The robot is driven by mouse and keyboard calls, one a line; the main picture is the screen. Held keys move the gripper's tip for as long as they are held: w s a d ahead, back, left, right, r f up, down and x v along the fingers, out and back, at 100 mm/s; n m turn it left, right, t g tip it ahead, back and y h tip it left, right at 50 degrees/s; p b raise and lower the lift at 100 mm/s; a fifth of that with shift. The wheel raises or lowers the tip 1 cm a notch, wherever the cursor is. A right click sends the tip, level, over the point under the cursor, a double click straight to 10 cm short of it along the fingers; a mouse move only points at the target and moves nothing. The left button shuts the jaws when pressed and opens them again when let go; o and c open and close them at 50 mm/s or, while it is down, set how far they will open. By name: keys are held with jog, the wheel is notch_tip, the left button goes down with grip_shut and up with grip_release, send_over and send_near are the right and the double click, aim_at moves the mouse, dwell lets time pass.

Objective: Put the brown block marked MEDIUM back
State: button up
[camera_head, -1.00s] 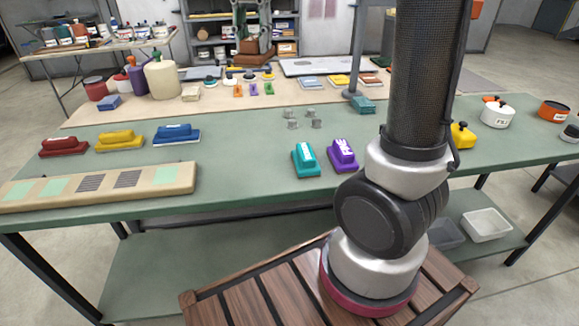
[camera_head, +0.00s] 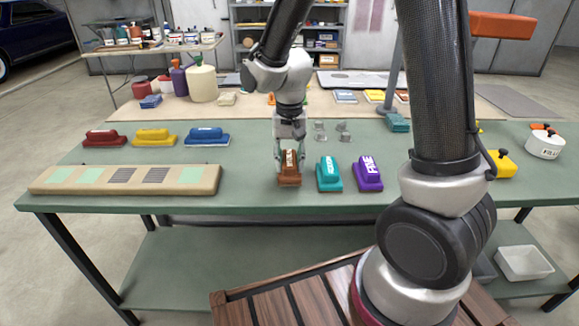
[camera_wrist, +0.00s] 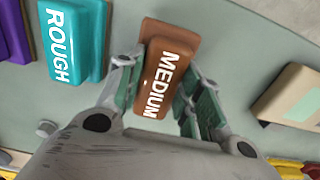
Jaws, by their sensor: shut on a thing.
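The brown block marked MEDIUM (camera_head: 289,176) is at the front of the green table, left of a teal block marked ROUGH (camera_head: 328,174). My gripper (camera_head: 290,158) comes down from above with its fingers on both sides of the brown block. In the wrist view, the brown block (camera_wrist: 165,70) lies between my gripper's fingers (camera_wrist: 158,98), which are shut on it. The white word MEDIUM reads clearly there. The block looks at or very near the table surface; I cannot tell if it touches.
A purple block marked FINE (camera_head: 367,173) stands right of the teal one. A long beige board (camera_head: 205,178) with green and dark patches lies to the left. Behind it are red (camera_head: 104,138), yellow (camera_head: 155,137) and blue (camera_head: 206,137) blocks. Small grey pieces (camera_head: 343,130) stand behind the teal block.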

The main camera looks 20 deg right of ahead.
jog(key=shift+f, duration=1.05)
jog(key=shift+f, duration=0.15)
jog(key=o, duration=1)
